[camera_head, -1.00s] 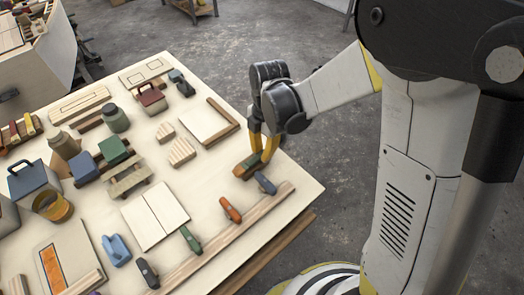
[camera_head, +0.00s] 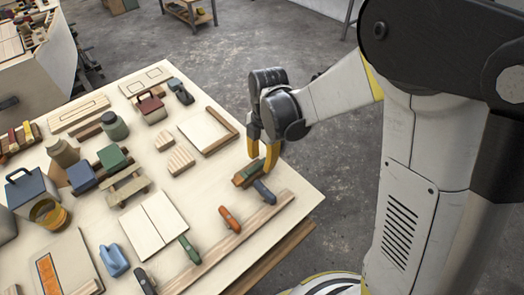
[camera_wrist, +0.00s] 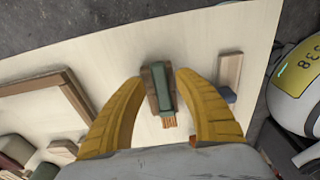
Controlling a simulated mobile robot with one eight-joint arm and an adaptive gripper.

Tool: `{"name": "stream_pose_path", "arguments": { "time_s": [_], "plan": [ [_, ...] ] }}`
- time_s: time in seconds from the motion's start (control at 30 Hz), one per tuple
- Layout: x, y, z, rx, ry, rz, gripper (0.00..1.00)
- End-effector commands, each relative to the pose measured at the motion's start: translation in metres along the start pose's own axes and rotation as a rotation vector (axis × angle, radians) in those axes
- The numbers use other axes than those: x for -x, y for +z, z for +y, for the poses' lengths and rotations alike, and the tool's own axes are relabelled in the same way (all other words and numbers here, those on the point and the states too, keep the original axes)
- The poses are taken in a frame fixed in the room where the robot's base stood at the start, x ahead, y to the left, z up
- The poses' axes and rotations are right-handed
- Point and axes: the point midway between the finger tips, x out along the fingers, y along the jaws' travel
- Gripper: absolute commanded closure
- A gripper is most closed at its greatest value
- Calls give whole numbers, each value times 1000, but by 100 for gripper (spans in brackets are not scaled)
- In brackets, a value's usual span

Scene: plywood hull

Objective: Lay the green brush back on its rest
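The green brush (camera_wrist: 161,88), with orange-brown bristles at its near end, lies lengthwise on a dark brown wooden rest (camera_wrist: 148,85) in the wrist view. In the head view the brush (camera_head: 249,170) and its rest are near the table's right edge, partly hidden by a finger. My gripper (camera_head: 261,156) is over it with the fingers pointing down. In the wrist view my gripper's yellow fingers (camera_wrist: 160,85) stand apart on either side of the brush and rest, with pale table visible between.
A grey-blue-handled tool (camera_head: 263,191) lies close beside the rest, by a long wooden rail (camera_head: 225,245). An orange tool (camera_head: 229,218) and another green tool (camera_head: 188,249) lie along that rail. A wooden corner frame (camera_head: 228,130) stands to the left.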

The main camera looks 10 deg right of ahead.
Motion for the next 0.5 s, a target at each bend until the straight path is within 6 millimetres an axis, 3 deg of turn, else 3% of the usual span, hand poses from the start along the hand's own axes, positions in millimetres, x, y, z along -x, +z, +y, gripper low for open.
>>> {"name": "stream_pose_path", "arguments": {
  "time_s": [0.5],
  "plan": [
    [100, 0, -1, -1, 0, 0, 62]
  ]
}}
